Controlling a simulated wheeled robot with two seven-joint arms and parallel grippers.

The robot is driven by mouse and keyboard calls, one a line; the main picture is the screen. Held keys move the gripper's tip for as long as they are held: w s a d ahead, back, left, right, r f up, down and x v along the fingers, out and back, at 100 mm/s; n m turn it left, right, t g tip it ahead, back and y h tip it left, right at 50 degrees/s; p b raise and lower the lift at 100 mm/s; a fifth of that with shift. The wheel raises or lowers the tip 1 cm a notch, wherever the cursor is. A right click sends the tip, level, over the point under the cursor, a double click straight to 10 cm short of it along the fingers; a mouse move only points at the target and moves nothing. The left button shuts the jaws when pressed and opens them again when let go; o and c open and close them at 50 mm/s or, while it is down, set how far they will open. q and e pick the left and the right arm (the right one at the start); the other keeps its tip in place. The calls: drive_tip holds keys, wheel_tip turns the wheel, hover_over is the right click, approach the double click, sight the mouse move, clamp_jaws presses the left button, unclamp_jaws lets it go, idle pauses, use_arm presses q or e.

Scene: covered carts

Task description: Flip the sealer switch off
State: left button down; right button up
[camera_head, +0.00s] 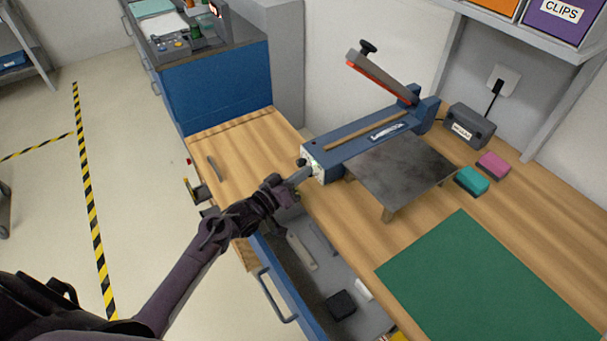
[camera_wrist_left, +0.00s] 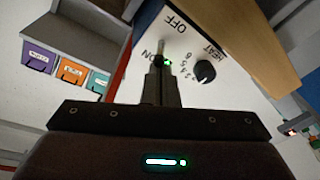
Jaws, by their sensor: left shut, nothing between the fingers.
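The blue sealer (camera_head: 345,143) stands on the wooden bench, its red-edged arm raised. Its white end panel (camera_head: 313,165) faces my left gripper (camera_head: 301,175), which is shut and empty, its tips at the panel. In the left wrist view the panel (camera_wrist_left: 207,42) shows OFF and ON labels and a black HEAT knob (camera_wrist_left: 205,71). A thin metal switch lever (camera_wrist_left: 161,46) shows just beyond the closed fingertips (camera_wrist_left: 162,68); I cannot tell whether they touch or which way it is set. A green light (camera_wrist_left: 167,62) glows beside the tips. My right gripper is not in view.
An open drawer (camera_head: 283,312) with loose items lies below the bench front. A dark metal plate (camera_head: 400,168), a green mat (camera_head: 480,275), teal and pink blocks (camera_head: 471,180) and a grey box (camera_head: 470,127) are on the bench.

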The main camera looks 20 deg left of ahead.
use_arm(q)
drive_tip(key=shift+s+f+t+h+b, duration=0.1)
drive_tip(key=shift+f+t+h+b, duration=0.35)
drive_tip(key=shift+b, duration=0.8)
drive_tip(key=shift+s+a+f+b, duration=0.1)
drive_tip(key=shift+f+b, duration=0.2)
drive_tip(key=shift+f, duration=0.25)
wheel_tip(320, 180, up, 20)
drive_tip(key=b, duration=0.1)
